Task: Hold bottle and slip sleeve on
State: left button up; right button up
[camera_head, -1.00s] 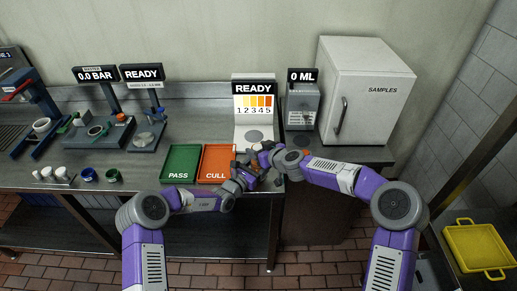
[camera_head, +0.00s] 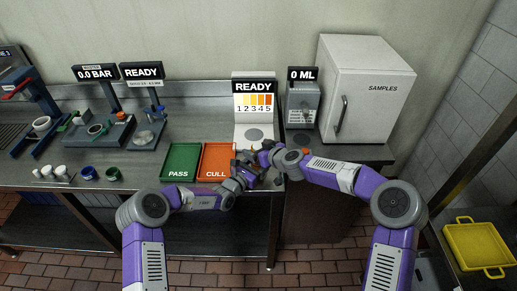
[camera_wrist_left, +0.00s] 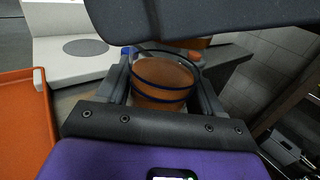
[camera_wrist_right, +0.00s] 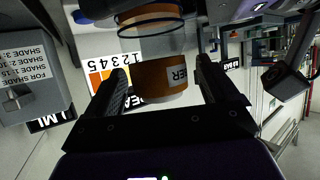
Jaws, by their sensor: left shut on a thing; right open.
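An amber bottle-like cylinder (camera_wrist_left: 163,82) with dark rings sits between the fingers of my left gripper (camera_wrist_left: 165,88), which is shut on it. In the right wrist view, an amber piece with a dark rim (camera_wrist_right: 150,18) shows at the top. Below it, an amber part with a pale printed label (camera_wrist_right: 160,78) lies between the spread fingers of my right gripper (camera_wrist_right: 163,85), which is open. I cannot tell bottle from sleeve there. In the head view, my left gripper (camera_head: 241,178) and right gripper (camera_head: 256,158) meet and hide most of the held thing.
An orange CULL tray (camera_head: 217,160) and a green PASS tray (camera_head: 180,163) lie left of the grippers. Behind are the shade stand (camera_head: 253,112) and the 0 ML device (camera_head: 302,105). A white SAMPLES cabinet (camera_head: 372,90) stands right. Small cups are on the bench at left.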

jog(key=v, duration=1.2)
pick_arm(q)
jog(key=o, duration=1.3)
